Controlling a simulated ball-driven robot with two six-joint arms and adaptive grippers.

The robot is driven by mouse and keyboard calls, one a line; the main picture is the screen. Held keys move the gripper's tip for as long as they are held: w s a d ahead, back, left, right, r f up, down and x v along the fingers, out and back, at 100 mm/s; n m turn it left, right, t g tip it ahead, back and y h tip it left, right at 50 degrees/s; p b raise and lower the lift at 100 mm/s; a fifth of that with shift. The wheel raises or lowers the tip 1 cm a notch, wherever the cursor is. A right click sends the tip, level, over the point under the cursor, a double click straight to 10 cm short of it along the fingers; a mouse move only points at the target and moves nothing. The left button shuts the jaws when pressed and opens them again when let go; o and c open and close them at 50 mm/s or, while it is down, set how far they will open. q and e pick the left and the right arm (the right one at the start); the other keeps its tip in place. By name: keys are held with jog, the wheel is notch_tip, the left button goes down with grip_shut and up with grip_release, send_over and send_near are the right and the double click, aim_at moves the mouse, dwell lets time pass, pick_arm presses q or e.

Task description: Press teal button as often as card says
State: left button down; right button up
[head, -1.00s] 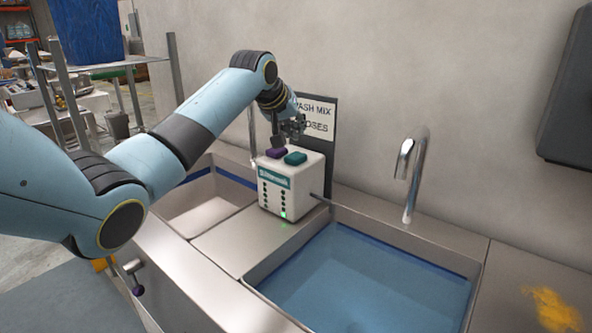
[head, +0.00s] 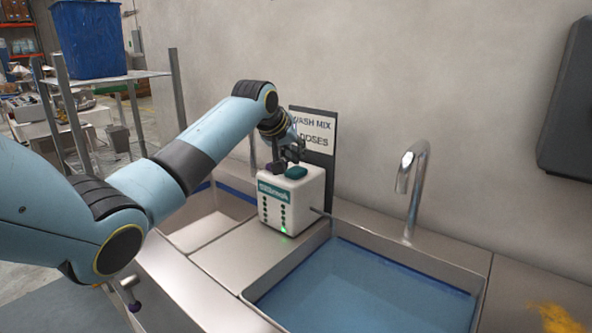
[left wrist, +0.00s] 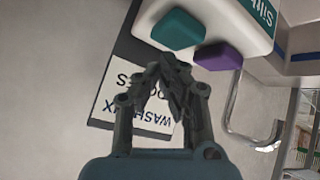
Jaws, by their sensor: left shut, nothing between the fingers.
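The white dispenser box (head: 289,205) stands on the sink ledge, with a green light lit low on its front. The teal button (head: 296,172) is on its top at the right and also shows in the left wrist view (left wrist: 178,29). The purple button (left wrist: 218,56) is beside it, mostly covered by my gripper in the head view. My left gripper (head: 287,157) is shut and empty, just above the box top near both buttons; contact cannot be told. The card (head: 313,133) behind reads "WASH MIX" and "DOSES"; my gripper hides the number. My right gripper is not in view.
A blue-watered basin (head: 365,285) lies right of the box, with a curved tap (head: 413,185) behind it. A second basin (head: 208,228) lies to the left. A dark wall unit (head: 570,110) hangs at the right. A blue bin (head: 88,38) stands on a shelf at the back left.

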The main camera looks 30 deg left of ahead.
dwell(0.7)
pick_arm(q)
jog(key=shift+f, duration=0.15)
jog(key=shift+f, duration=0.2)
jog(key=shift+f, duration=0.7)
dwell(0.5)
jog(key=shift+r, duration=0.1)
jog(key=shift+r+p, duration=0.95)
jog(key=shift+p, duration=0.35)
jog(key=shift+r, duration=0.1)
